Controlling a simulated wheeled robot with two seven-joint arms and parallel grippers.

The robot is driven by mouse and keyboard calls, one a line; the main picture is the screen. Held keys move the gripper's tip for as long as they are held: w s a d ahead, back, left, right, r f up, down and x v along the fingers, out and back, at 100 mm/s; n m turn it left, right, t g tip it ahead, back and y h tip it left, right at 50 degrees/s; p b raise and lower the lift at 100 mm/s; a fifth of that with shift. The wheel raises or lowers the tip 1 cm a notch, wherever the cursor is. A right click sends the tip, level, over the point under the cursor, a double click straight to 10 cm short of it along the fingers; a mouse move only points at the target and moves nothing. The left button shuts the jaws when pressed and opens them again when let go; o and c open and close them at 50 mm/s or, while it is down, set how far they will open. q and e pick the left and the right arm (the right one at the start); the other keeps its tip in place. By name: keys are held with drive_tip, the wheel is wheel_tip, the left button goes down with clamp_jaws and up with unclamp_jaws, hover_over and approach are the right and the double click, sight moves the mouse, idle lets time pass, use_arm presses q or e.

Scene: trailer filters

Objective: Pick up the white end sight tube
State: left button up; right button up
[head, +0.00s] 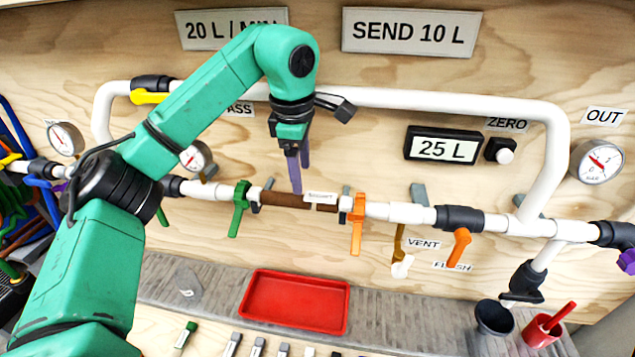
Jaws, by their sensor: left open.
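A row of small parts with coloured ends lies along the bottom edge, cut off by the frame. One has a whitish end (308,351) and may be the white end sight tube, but I cannot tell for sure. Beside it is a green-ended part (186,334) and several grey-ended ones. My left gripper (299,178) is open and empty, pointing down in front of the panel, its dark purple fingers just above the brown tube (285,199) in the pipe run. It is well above the row of parts. My right gripper is out of view.
A red tray (295,301) lies empty on the grey ledge. Green (239,208) and orange (357,222) handles flank the brown tube. A dark cup (494,318) and a red cup (541,330) stand at right. White pipes (440,101) cross the wooden panel.

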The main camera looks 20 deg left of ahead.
sight(300, 197)
use_arm(q)
drive_tip(key=shift+a+f, duration=0.15)
drive_tip(key=shift+f, duration=0.25)
drive_tip(key=shift+s+f+p, duration=1.15)
drive_tip(key=shift+s+p, duration=0.1)
drive_tip(key=f, duration=0.1)
drive_tip(key=w+f, duration=0.1)
drive_tip(key=f, duration=0.1)
drive_tip(key=shift+w, duration=0.25)
drive_tip(key=shift+w+f, duration=0.15)
drive_tip(key=shift+w, duration=0.2)
drive_tip(key=shift+s, duration=0.15)
drive_tip(key=c, duration=0.5)
drive_tip(key=shift+s+r, duration=0.15)
drive_tip(key=shift+r, duration=0.05)
drive_tip(key=c, duration=0.5)
clamp_jaws()
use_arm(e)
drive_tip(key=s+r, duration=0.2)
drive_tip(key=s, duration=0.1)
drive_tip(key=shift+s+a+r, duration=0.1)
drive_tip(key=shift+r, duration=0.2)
